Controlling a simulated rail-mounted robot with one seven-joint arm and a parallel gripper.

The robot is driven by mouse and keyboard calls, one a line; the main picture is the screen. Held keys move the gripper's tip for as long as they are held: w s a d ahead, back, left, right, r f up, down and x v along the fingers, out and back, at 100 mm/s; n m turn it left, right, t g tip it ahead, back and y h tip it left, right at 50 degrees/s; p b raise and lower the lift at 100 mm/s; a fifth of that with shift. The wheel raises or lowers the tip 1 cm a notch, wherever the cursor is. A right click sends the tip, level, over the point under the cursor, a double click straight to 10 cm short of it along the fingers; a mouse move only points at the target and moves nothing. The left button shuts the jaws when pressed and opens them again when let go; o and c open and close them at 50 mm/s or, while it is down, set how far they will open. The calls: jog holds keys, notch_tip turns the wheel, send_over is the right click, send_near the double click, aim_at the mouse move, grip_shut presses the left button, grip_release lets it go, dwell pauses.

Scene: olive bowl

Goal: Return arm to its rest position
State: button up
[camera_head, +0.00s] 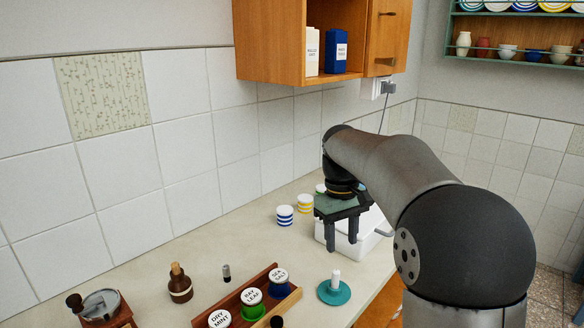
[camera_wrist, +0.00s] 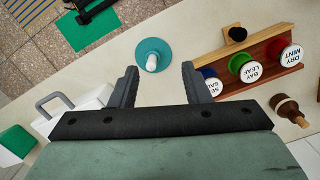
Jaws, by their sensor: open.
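My gripper (camera_head: 342,232) hangs at the end of my arm over the right part of the counter, beside a white box. In the wrist view my gripper (camera_wrist: 158,85) has its two dark fingers spread wide apart with nothing between them. A teal dish with a white upright piece (camera_wrist: 153,55) shows beyond the fingertips; in the head view this teal dish (camera_head: 323,293) stands on the counter in front of my gripper. No olive bowl can be made out for certain.
A wooden rack (camera_head: 235,312) of labelled jars stands at the front, with a brown bottle (camera_head: 180,284) to its left. Striped jars (camera_head: 285,216) and a white box (camera_head: 368,238) are near my gripper. A wooden cabinet (camera_head: 270,45) hangs above. The counter's back left is clear.

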jog(key=s+f+m, duration=0.1)
jog(key=s+f, duration=0.3)
jog(key=s, duration=0.5)
jog(key=s+f+m+t, duration=0.1)
jog(key=s+f, duration=0.3)
jog(key=s, duration=0.4)
jog(key=s+f+m, duration=0.2)
jog(key=s+f, duration=0.2)
jog(key=s, duration=0.5)
jog(key=shift+s+d+t+y, duration=0.15)
jog(key=shift+s+t+y, duration=0.15)
jog(key=shift+s, duration=0.05)
